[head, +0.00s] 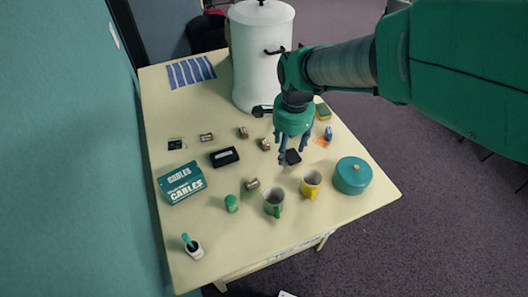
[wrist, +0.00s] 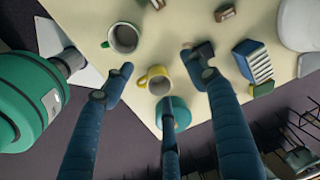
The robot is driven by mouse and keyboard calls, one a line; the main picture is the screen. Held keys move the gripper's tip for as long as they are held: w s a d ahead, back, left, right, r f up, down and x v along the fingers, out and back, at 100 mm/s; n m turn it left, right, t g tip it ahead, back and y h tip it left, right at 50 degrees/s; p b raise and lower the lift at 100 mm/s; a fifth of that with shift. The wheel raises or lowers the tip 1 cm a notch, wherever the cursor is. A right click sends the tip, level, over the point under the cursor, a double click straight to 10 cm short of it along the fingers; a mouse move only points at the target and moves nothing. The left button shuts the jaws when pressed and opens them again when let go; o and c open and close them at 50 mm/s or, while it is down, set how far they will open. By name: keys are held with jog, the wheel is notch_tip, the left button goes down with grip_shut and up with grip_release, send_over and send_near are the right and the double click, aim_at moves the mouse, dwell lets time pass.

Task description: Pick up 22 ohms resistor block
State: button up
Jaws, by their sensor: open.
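Several small brown blocks that look like resistor blocks lie on the table: a far-left one (head: 206,137), a back one (head: 243,132), a middle one (head: 265,144) and a front one (head: 252,183). Their markings are too small to read, so I cannot tell which is 22 ohms. One brown block (wrist: 225,13) shows at the top of the wrist view, and another (wrist: 157,4) is cut by its top edge. My gripper (head: 292,154) is open and empty, above the table right of the middle block. Its blue fingers (wrist: 157,70) are spread in the wrist view.
A green mug (head: 273,202), yellow mug (head: 311,184) and teal pot (head: 352,175) stand in front. A cables box (head: 182,184) and black case (head: 224,157) are left. A white urn (head: 262,55) stands behind.

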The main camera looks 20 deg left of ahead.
jog(key=m+g, duration=0.1)
jog(key=m, duration=0.1)
send_over(253, 184)
notch_tip(253, 184, down, 9)
jog(key=shift+s+h, duration=0.1)
jog(key=shift+h, duration=0.3)
jog(key=shift+f, duration=0.15)
jog(key=shift+f+b, duration=0.35)
jog(key=shift+f, duration=3.85)
jog(key=shift+f+b, duration=0.5)
jog(key=shift+f, duration=2.1)
jog(key=shift+c, duration=0.5)
jog(key=c, duration=1.3)
